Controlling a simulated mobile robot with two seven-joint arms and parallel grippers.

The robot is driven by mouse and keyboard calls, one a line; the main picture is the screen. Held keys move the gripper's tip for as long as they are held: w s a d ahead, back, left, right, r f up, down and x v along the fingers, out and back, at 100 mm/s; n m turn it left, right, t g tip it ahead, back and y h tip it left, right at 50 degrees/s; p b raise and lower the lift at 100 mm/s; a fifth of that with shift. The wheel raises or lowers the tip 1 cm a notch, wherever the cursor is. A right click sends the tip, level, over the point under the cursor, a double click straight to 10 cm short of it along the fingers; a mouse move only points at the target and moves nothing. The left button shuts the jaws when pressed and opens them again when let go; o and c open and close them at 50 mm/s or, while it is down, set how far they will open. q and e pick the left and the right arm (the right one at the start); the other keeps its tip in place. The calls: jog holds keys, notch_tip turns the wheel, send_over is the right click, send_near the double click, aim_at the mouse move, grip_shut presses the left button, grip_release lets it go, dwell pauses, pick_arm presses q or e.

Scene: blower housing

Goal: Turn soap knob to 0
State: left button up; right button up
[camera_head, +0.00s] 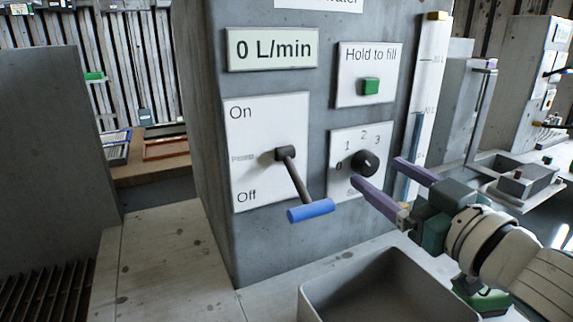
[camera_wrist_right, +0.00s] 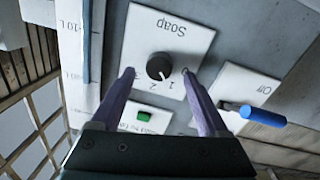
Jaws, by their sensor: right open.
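The soap knob (camera_head: 365,162) is a small round black dial on a white plate (camera_head: 345,196) on the grey housing. The numbers 0, 1, 2 and 3 stand around it. It also shows in the right wrist view (camera_wrist_right: 160,66), upside down under the word Soap. I cannot clearly tell which number its pointer faces. My right gripper (camera_head: 377,172) has purple fingers and is open and empty. In the right wrist view its fingertips (camera_wrist_right: 157,73) lie to either side of the knob, with gaps between. My left gripper is not in view.
Left of the soap plate, a lever with a blue handle (camera_head: 311,211) sticks out from the On/Off plate. A green button (camera_head: 371,86) is above the knob. A clear level tube (camera_head: 424,80) stands to the right. A grey basin (camera_head: 385,275) is below.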

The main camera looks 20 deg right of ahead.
aim_at(366, 164)
jog(key=shift+w, duration=1.35)
grip_shut()
